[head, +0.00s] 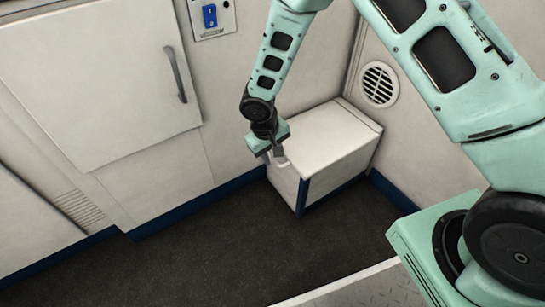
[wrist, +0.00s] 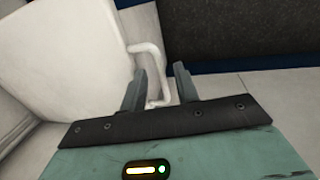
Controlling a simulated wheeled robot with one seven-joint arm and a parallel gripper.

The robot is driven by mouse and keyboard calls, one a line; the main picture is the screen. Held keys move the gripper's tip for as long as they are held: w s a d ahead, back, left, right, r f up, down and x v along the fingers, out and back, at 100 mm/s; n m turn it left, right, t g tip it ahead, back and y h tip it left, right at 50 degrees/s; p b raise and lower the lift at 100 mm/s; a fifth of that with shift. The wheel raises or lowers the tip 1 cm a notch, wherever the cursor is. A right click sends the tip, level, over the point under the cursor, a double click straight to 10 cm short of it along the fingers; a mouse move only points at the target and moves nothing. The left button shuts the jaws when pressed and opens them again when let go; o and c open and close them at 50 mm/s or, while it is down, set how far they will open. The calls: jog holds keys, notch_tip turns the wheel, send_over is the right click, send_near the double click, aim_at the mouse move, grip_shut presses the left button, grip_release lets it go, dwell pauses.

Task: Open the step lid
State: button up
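The step is a low white box (head: 335,183) with dark blue lower trim, standing in the corner. Its pale flat lid (head: 328,134) lies level on top and looks closed. A small white handle (head: 282,162) sticks out at the lid's left end; in the wrist view it shows as a bent white bar (wrist: 153,62). My gripper (head: 272,158) is at this handle, pointing down. In the wrist view my gripper's fingers (wrist: 158,84) are apart, with part of the bar showing between them. Whether either finger touches the bar cannot be told.
A white cabinet door (head: 95,80) with a grey handle (head: 176,75) is on the left wall. A blue switch (head: 210,15) sits above. A round vent (head: 379,84) is on the wall right of the step. The dark floor (head: 220,245) in front is clear.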

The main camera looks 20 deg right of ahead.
grip_shut()
jog(key=shift+r, duration=0.1)
